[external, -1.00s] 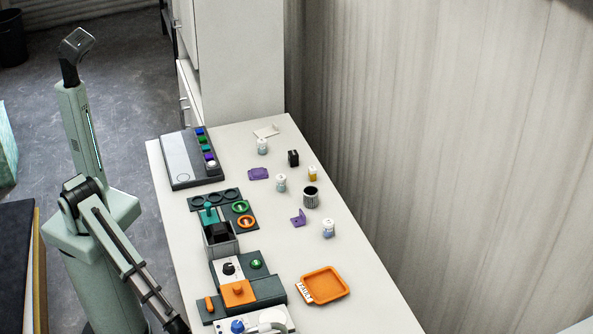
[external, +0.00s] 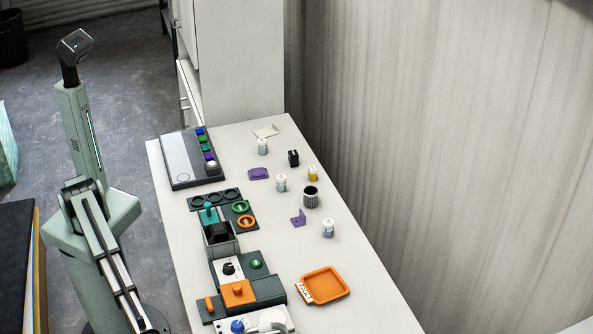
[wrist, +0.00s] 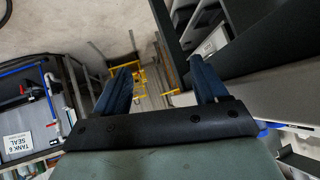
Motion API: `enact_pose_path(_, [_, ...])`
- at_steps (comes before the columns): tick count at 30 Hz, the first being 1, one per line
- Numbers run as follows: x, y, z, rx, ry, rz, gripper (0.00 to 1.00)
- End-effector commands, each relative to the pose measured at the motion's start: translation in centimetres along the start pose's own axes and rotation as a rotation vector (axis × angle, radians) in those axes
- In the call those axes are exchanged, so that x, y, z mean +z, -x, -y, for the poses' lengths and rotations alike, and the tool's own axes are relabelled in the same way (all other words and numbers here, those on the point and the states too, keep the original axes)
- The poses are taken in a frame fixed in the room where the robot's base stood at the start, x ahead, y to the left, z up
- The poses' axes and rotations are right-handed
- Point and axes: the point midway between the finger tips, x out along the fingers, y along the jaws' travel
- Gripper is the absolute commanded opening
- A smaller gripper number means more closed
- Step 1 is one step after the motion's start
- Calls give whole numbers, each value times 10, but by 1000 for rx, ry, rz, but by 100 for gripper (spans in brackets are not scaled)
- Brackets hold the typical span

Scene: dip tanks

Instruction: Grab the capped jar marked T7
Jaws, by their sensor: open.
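Three small white-capped jars stand upright on the table in the external view: a far jar (external: 262,147), a middle jar (external: 281,184) and a near jar (external: 328,229). Their marks are too small to read, so I cannot tell which is T7. My gripper (wrist: 163,86) shows in the wrist view with its two dark blue fingers spread apart and nothing between them. It is outside the external view, away from the jars there. No jar shows in the wrist view.
The table also holds an orange tray (external: 346,284), a dark ribbed cup (external: 311,199), a black block (external: 293,158), a yellow item (external: 313,174), purple pieces (external: 259,173) and a button panel (external: 177,167). A sign reading "TANK 6 SEAL" (wrist: 18,145) shows in the wrist view.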

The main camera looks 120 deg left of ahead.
Motion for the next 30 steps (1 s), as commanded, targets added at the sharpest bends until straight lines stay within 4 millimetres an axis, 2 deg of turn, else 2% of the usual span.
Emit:
enact_pose_path(1, [-20,5,-6,2,-8,-32,72])
enact_pose_path(6, [-72,25,-8,-7,-31,-125,72])
enact_pose_path(8, [-87,32,-4,-15,-37,-151,72])
enact_pose_path(11, [-108,45,21,-48,-46,-188,72])
enact_pose_path(17, [-144,80,100,-152,-64,-250,72])
enact_pose_path(20, [-164,104,149,-219,-76,-283,72])
enact_pose_path(24, [-189,148,224,-326,-99,-328,72])
enact_pose_path(27, [-190,168,277,-389,-85,-319,72])
enact_pose_path(30, [-171,172,324,-420,-24,-260,72])
